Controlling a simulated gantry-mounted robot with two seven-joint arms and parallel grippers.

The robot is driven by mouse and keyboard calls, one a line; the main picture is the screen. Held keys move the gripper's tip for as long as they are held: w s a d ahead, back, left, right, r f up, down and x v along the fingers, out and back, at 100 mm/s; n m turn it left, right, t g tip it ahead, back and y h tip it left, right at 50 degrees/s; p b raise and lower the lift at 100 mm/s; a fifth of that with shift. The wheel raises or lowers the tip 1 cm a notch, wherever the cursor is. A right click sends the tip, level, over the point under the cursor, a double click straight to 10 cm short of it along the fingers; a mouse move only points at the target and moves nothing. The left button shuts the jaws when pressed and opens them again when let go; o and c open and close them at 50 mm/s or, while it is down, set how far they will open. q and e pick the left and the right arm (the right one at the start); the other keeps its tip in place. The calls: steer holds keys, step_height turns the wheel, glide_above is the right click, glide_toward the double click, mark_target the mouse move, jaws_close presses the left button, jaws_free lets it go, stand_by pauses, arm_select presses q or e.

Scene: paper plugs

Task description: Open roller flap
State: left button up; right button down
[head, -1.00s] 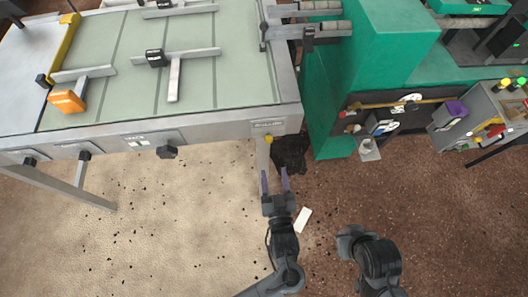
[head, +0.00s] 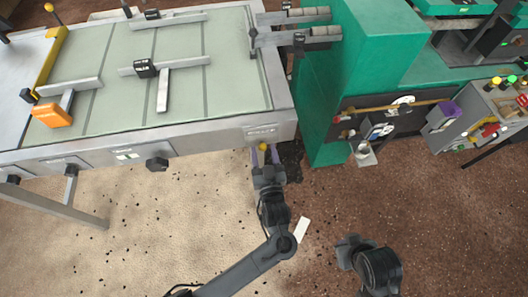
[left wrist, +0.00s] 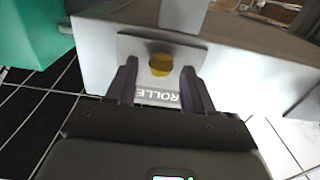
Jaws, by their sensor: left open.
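The roller flap (head: 262,133) is a grey metal plate at the right end of the feeder table's front face. It bears the letters "ROLLE" in the left wrist view (left wrist: 157,94). A round yellow knob (left wrist: 160,65) sticks out from it. My left gripper (head: 265,155) is open, with its two purple fingers (left wrist: 157,75) on either side of the knob and apart from it. The flap looks closed against the table front. The fingertips partly cover the flap's lower edge in the head view. My right arm shows at the bottom of the head view, but its fingers are not visible.
The long feeder table (head: 80,150) has other labelled plates and black knobs (head: 157,164) along its front. A green machine body (head: 330,100) stands right beside the flap. A white slip (head: 302,230) lies on the open floor.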

arm_select(q)
steer(key=shift+w, duration=0.15)
jaws_close()
arm_select(e)
steer(key=shift+a, duration=0.15)
